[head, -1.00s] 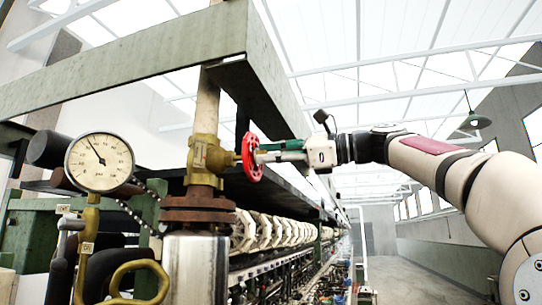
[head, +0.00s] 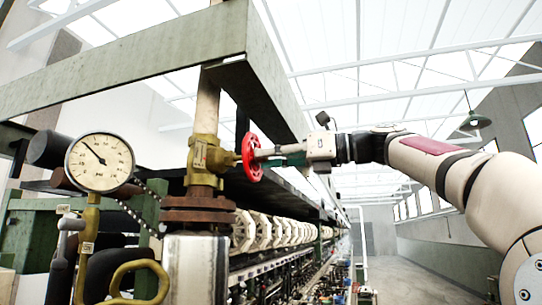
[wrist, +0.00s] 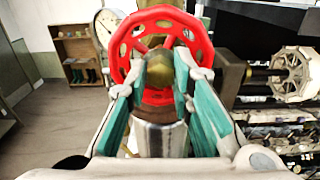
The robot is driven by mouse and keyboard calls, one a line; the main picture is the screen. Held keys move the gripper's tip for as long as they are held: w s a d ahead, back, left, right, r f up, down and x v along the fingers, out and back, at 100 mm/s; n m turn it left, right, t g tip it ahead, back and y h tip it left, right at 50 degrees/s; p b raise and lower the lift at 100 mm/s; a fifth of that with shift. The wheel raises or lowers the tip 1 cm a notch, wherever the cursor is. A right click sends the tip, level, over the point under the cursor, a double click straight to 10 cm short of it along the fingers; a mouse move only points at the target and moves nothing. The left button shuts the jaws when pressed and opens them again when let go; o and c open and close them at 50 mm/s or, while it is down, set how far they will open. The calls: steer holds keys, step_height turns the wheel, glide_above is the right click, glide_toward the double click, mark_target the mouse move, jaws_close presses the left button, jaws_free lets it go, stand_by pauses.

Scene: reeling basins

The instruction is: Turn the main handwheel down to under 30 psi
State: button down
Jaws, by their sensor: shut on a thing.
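The red main handwheel (head: 247,158) stands edge-on in the head view, on the side of a brass valve (head: 205,160). It also shows face-on in the wrist view (wrist: 160,14). My gripper (head: 263,155) reaches in from the right and is shut on the handwheel; its green-lined fingers (wrist: 168,78) lie over the wheel's middle in the wrist view, partly hiding the hub. The round pressure gauge (head: 100,162) is left of the valve. Its needle points up and left; the numbers are too small to read surely.
A green steel beam frame (head: 130,75) passes above and behind the valve. A yellow looped handle (head: 140,280) stands below the gauge. A long row of reeling machinery (head: 280,230) runs back, with open floor (head: 415,275) to its right.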

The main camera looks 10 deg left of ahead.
steer(key=c, duration=1.5)
jaws_free()
steer(key=shift+s+d, duration=0.15)
steer(key=shift+d, duration=1)
steer(key=shift+s+d, duration=0.2)
steer(key=shift+d, duration=0.95)
steer(key=shift+s+d, duration=0.15)
steer(key=shift+d, duration=1)
